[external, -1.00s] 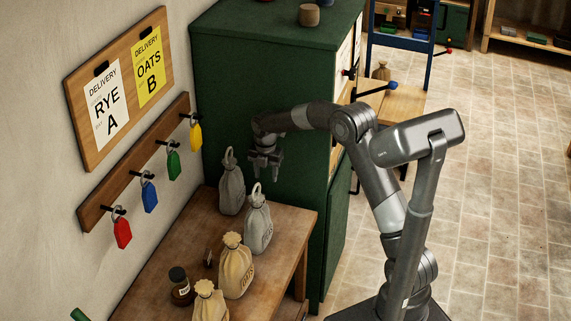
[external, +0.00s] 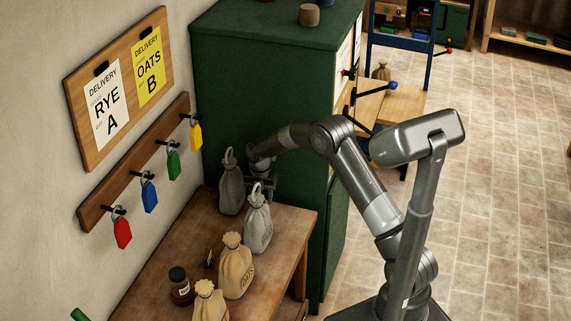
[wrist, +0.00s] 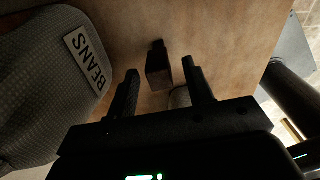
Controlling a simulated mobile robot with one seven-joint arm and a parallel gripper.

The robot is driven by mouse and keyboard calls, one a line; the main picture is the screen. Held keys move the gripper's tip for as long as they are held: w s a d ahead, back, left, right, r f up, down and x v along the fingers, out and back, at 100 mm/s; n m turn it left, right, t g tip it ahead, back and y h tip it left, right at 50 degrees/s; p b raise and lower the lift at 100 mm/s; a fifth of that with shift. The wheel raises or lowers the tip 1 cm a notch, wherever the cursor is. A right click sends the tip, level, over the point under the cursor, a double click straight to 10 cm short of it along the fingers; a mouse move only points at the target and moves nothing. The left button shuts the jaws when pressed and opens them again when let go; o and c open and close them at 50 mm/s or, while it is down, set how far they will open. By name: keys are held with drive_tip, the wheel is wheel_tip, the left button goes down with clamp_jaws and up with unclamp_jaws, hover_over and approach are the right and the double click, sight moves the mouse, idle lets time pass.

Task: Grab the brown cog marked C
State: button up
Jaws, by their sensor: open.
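My gripper (external: 262,188) is low over the back of the wooden bench, beside the grey sacks, and its fingertips are partly hidden there. In the wrist view my gripper (wrist: 160,69) is open, with a finger on either side of a small dark brown block (wrist: 158,70) on the bench. No contact with it is visible. No letter C or cog teeth can be made out, so I cannot tell whether it is the cog. A small pale rounded thing (wrist: 180,97) shows next to it, partly hidden. Another small brown thing (external: 209,258) lies on the bench near the wall.
A grey sack (external: 231,187) and a second one (external: 258,225) stand close to my gripper. A sack labelled BEANS (wrist: 50,85) fills the wrist view's left. Tan sacks (external: 236,268) and a dark jar (external: 181,286) stand nearer. A green cabinet (external: 270,100) rises behind the bench.

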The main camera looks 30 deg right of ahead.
wheel_tip(320, 180, down, 2)
drive_tip(key=shift+f, duration=0.1)
drive_tip(key=shift+c, duration=0.5)
clamp_jaws()
